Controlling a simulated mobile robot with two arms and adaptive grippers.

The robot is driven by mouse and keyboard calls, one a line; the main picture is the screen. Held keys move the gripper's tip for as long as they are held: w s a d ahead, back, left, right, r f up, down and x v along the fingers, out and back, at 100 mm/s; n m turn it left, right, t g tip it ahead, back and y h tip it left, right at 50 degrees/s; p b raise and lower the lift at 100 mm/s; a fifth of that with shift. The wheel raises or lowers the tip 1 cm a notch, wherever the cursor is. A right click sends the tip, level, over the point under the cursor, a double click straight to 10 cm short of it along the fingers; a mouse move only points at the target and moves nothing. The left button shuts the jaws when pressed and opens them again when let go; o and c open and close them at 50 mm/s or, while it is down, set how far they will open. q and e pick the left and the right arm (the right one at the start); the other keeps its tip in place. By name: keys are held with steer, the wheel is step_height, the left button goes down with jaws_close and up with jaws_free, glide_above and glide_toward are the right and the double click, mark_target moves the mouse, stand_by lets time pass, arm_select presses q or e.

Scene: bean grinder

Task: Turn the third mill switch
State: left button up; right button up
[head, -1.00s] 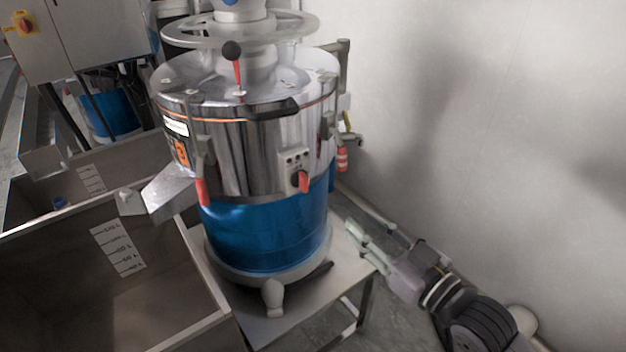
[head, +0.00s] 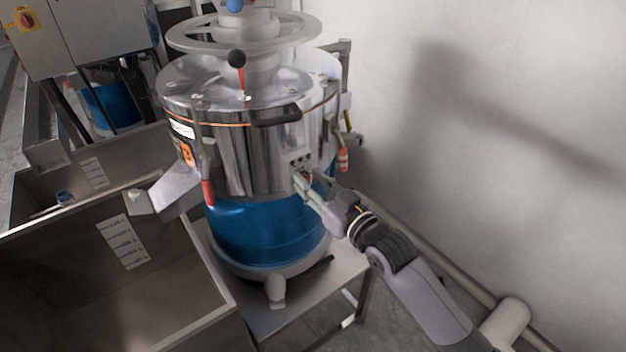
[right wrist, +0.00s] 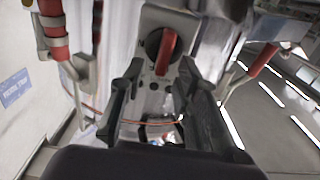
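The mill (head: 255,160) has a shiny steel drum above a blue base, with a small grey switch box (head: 299,159) on its front right side. In the right wrist view the box's red rotary switch (right wrist: 168,48) on a black dial stands just beyond my fingertips. My right gripper (head: 301,186) is at the switch and mostly hides the knob in the head view. In the right wrist view the gripper (right wrist: 160,70) has its fingers apart, one on each side below the knob, with nothing held. Contact with the knob cannot be told. My left gripper is not in view.
Red-handled clamps (head: 207,192) hang around the drum, another (head: 342,160) right of the switch. A steel bin (head: 60,290) stands at the left under the spout. A white wall (head: 500,100) and a floor-level pipe bound the right. Another mill (head: 112,105) stands behind.

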steer(key=shift+c, duration=0.4)
jaws_close()
